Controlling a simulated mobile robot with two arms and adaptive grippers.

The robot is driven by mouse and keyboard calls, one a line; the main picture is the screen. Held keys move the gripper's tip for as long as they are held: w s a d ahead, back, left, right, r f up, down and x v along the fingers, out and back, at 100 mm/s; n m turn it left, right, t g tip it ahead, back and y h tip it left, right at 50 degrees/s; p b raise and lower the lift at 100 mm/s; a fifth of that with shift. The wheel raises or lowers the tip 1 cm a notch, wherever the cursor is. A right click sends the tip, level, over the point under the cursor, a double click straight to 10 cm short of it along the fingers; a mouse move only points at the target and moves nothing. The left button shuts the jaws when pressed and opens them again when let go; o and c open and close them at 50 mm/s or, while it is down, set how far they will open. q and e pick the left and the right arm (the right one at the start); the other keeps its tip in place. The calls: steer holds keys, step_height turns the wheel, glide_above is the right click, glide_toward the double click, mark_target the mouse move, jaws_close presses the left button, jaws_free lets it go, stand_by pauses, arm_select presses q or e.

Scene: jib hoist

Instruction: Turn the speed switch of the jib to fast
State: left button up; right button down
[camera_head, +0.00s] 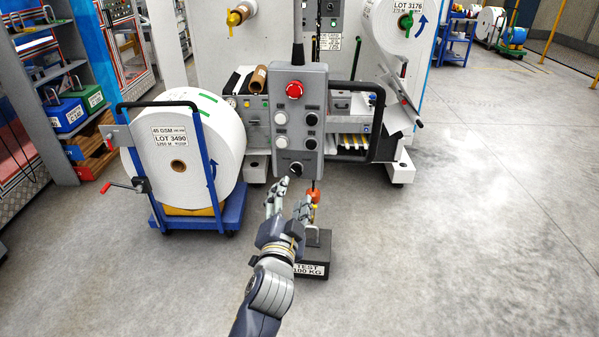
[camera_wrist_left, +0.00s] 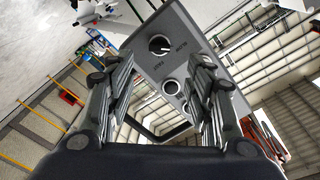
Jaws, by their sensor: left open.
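The grey control pendant (camera_head: 300,110) hangs upright in the middle of the head view, with a red mushroom button at its top and several round buttons below. The speed switch (camera_head: 296,169) is the black knob at its bottom end. My right gripper is not in view.
A black 100 kg test weight (camera_head: 313,258) stands on the floor behind my left gripper, under an orange hook (camera_head: 314,194). A paper roll (camera_head: 190,140) on a blue cart stands left, and a white machine (camera_head: 280,45) behind. The floor to the right is clear.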

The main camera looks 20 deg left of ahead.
mark_target(297, 172)
arm_select(q)
steer(key=w, duration=0.2)
steer(key=w+p, duration=0.1)
steer(key=w, duration=0.2)
steer(key=w+a+p, duration=0.1)
steer(key=w, duration=0.2)
steer(key=shift+a, duration=0.1)
steer(key=shift+w+a, duration=0.1)
steer(key=shift+w, duration=0.6)
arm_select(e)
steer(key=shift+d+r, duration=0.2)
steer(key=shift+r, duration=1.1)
arm_select(q)
steer(key=c, duration=1.1)
